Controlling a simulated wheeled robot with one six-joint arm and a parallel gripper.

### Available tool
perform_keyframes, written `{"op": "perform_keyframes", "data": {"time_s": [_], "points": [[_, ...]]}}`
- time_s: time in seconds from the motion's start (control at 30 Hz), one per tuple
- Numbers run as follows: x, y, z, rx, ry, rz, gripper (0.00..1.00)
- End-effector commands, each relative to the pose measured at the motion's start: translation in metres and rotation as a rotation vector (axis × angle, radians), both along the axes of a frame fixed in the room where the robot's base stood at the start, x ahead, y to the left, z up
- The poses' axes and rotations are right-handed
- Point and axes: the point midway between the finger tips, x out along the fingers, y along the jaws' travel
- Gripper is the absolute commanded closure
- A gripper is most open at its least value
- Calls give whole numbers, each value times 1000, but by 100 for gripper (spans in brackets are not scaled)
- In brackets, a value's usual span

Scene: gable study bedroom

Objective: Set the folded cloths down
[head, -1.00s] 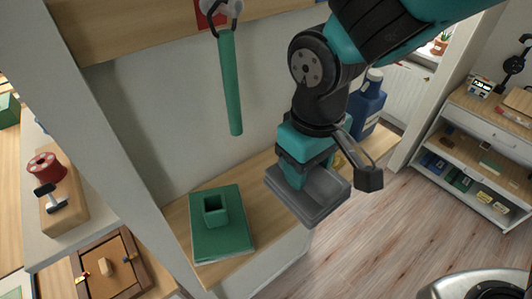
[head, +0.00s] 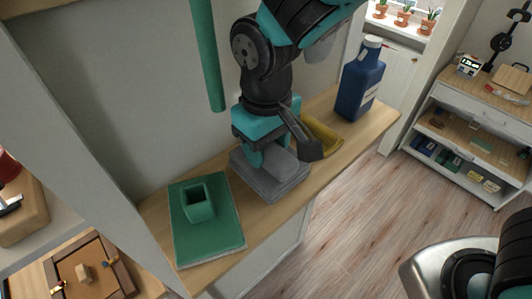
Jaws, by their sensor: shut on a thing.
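The folded cloths (head: 272,177) are a grey stack at the middle of the wooden shelf (head: 257,222). My gripper (head: 265,158) is above them, its fingers shut on the upper part of the stack. The stack looks level and at or very near the shelf top; I cannot tell whether it touches the wood. Part of the stack is hidden behind the fingers and the dark bracket of my arm.
A yellow object (head: 322,133) and a blue bottle (head: 361,80) stand to the right. A green rod (head: 207,60) hangs behind. The shelf's front edge is close.

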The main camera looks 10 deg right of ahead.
Motion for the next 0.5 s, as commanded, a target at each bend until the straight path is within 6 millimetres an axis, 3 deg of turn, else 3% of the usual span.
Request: {"op": "perform_keyframes", "data": {"time_s": [0.37,0.4,0.5], "points": [[1,2,-5,1,-1,2,78],[1,2,-6,1,-1,2,50],[1,2,-5,1,-1,2,27]]}}
